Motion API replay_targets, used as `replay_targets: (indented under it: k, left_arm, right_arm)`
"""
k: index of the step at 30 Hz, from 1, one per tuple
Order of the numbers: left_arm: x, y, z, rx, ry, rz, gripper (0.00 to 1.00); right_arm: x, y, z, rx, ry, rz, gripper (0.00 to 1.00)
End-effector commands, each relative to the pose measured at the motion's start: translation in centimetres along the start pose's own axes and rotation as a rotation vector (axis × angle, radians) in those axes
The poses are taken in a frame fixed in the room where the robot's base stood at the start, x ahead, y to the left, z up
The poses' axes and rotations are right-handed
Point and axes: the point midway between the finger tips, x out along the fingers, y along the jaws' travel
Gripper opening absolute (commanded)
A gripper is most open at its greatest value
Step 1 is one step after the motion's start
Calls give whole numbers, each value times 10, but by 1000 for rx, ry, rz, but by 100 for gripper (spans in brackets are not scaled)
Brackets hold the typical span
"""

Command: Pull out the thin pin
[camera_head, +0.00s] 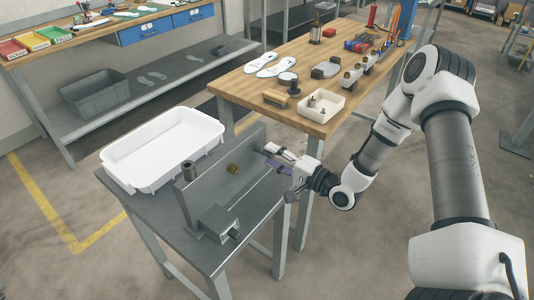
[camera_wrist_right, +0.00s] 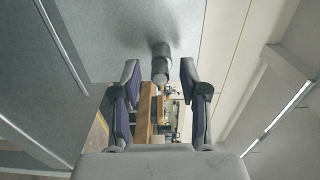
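In the right wrist view, a short dark grey pin (camera_wrist_right: 161,66) sticks out of a grey surface. It lies ahead, between the open fingers of my right gripper (camera_wrist_right: 160,78), with a gap on each side. I cannot make out this pin in the head view. My left gripper is not in view.
A white tray (camera_head: 151,183) sits on the grey table behind the plate. A wooden bench (camera_head: 240,88) with a cream tray (camera_head: 334,114) and insoles is close behind my right gripper.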

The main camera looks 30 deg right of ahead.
Motion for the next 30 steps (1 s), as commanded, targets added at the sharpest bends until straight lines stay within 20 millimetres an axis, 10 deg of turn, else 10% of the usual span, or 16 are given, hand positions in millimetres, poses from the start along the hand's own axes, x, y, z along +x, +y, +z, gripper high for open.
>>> replay_targets:
  k: [4, 30]
  left_arm:
    - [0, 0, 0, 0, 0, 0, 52]
    - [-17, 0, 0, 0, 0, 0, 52]
  right_arm:
    - [0, 0, 0, 0, 0, 0, 0]
    - [-26, -1, 0, 0, 1, 1, 0]
